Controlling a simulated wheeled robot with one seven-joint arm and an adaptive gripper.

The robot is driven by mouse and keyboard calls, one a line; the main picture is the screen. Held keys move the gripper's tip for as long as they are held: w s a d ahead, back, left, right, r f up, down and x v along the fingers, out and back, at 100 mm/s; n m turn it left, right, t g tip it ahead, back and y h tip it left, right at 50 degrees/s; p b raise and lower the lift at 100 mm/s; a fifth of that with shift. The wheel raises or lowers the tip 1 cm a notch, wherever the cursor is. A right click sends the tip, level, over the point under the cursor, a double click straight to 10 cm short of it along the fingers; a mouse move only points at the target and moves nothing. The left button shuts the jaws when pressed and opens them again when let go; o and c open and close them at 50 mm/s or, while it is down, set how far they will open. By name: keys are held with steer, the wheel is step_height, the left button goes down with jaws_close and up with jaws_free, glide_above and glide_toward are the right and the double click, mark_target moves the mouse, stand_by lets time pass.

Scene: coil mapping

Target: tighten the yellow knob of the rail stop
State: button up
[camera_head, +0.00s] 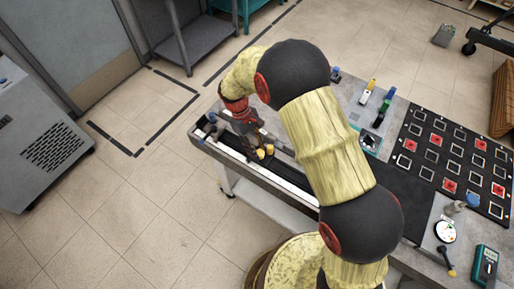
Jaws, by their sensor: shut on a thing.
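My arm reaches down to the rail (285,178) at the left front of the workbench. My gripper (259,147), below a red wrist band, points down at the rail. Small yellow parts show at its fingertips, at the yellow knob (260,154) of the rail stop. The jaws are shut on the knob, though the fingers hide most of the grip. The body of the rail stop is mostly hidden. I cannot tell how tight the knob is.
A black mat (457,160) with several square frames, some red, lies on the right of the workbench. A dial gauge (444,232) and a teal meter (484,265) sit at the front right. Small coloured items stand behind my arm. Floor left of the bench is clear.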

steer(key=o, duration=1.2)
steer(key=shift+c, duration=0.2)
steer(key=v, duration=1.2)
steer(key=shift+d, duration=0.1)
